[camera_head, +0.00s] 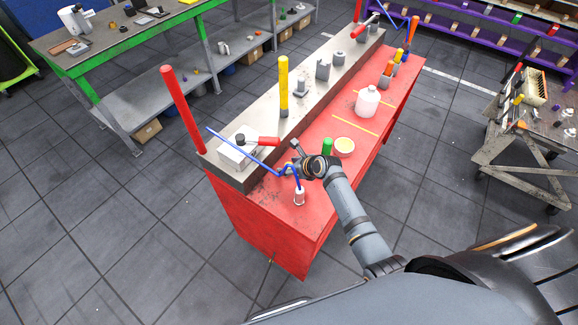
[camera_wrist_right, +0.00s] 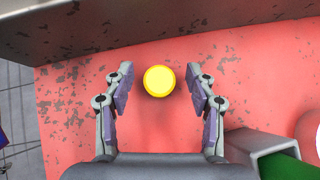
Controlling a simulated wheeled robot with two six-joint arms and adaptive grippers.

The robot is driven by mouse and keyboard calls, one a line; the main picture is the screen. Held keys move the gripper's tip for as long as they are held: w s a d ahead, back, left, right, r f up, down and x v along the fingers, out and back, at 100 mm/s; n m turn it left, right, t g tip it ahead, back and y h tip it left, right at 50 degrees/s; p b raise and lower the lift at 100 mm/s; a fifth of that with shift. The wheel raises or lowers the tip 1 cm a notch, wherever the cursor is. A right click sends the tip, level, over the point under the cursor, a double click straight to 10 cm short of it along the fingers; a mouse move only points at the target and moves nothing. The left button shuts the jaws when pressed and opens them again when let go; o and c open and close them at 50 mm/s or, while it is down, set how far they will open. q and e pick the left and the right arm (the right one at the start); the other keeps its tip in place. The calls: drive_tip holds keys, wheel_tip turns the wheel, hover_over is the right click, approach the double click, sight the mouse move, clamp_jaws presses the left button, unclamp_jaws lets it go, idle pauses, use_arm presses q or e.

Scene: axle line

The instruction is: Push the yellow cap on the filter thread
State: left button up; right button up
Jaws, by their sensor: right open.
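The yellow cap (camera_wrist_right: 159,81) is a round disc on the worn red tabletop in the right wrist view. It lies between and slightly beyond the fingertips of my right gripper (camera_wrist_right: 160,87), apart from both fingers. My right gripper (camera_head: 297,162) is open and empty, low over the near part of the red table in the head view, where the cap is hidden or too small to tell. I cannot clearly identify the filter thread. A white block with a dark cylinder (camera_head: 240,139) on it stands on the grey beam. My left gripper is not in view.
The grey beam (camera_head: 312,103) runs along the red table (camera_head: 265,216). A blue bent bar (camera_head: 245,157) and a small white cylinder (camera_head: 299,197) are close to the gripper. A green item (camera_head: 327,146), a pale dish (camera_head: 344,146) and a white bottle (camera_head: 367,102) stand farther along.

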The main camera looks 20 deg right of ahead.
drive_tip(key=shift+w+a+f, duration=0.2)
drive_tip(key=shift+w+f, duration=0.1)
drive_tip(key=shift+s+d+r, duration=0.1)
drive_tip(key=shift+s, duration=0.05)
drive_tip(key=c, duration=1.1)
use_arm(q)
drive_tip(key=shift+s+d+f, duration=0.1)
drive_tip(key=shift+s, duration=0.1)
use_arm(e)
wheel_tip(320, 180, up, 3)
drive_tip(key=shift+r, duration=0.1)
drive_tip(key=s+r+b, duration=0.1)
drive_tip(key=s+r, duration=0.2)
drive_tip(key=s, duration=0.1)
drive_tip(key=s+a+r+b, duration=0.1)
drive_tip(key=s+r, duration=0.2)
drive_tip(key=s, duration=0.2)
drive_tip(key=s+r, duration=0.3)
drive_tip(key=s, duration=0.2)
drive_tip(key=shift+a+r+b, duration=0.25)
drive_tip(key=shift+r+b, duration=0.15)
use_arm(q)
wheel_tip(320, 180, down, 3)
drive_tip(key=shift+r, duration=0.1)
use_arm(e)
drive_tip(key=shift+f, duration=0.1)
